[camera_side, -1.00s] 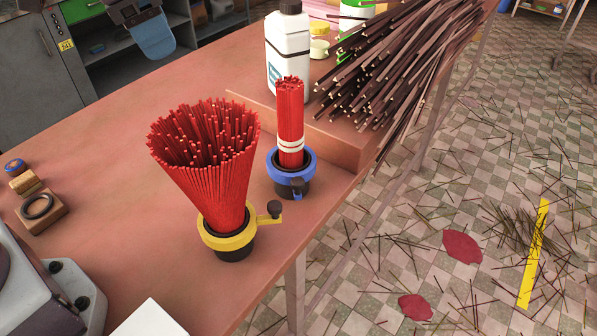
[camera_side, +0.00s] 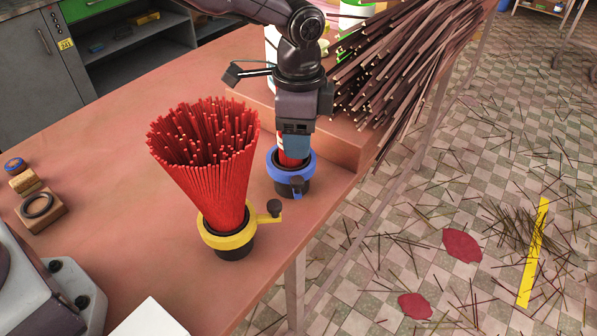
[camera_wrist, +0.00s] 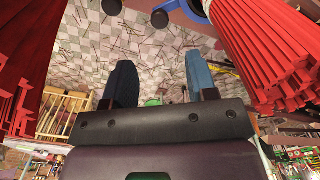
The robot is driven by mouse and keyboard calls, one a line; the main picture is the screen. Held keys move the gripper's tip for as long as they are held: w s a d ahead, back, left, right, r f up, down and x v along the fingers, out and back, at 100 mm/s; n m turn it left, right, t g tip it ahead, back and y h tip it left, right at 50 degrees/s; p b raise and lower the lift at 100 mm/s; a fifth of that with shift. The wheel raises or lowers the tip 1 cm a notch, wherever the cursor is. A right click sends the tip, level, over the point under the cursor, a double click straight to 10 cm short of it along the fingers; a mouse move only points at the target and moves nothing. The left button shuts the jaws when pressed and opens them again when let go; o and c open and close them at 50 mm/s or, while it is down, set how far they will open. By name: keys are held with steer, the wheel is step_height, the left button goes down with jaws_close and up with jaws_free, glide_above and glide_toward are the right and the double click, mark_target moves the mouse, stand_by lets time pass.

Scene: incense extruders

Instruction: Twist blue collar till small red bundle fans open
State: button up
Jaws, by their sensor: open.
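The small red bundle (camera_side: 291,161) stands upright in the blue collar (camera_side: 307,168). My gripper hides most of it in the side view. A dark knob (camera_side: 297,183) sits on the collar's lever. My gripper (camera_side: 296,146) points down just above the collar. In the wrist view my gripper (camera_wrist: 160,75) has its two fingers apart with nothing between them. There the small red bundle (camera_wrist: 272,50) lies to the right, outside the fingers. The lever's dark knob (camera_wrist: 160,18) shows beyond the fingertips.
A wide, fanned red bundle (camera_side: 205,160) stands in a yellow collar (camera_side: 228,237) with its own knob, close by on the left. Dark sticks (camera_side: 400,65) lie on a raised block (camera_side: 345,148) behind. The table's right edge is near.

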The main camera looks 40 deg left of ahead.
mark_target(299, 179)
step_height(299, 179, down, 9)
steer(key=shift+f, duration=0.1)
stand_by(0.3)
jaws_close()
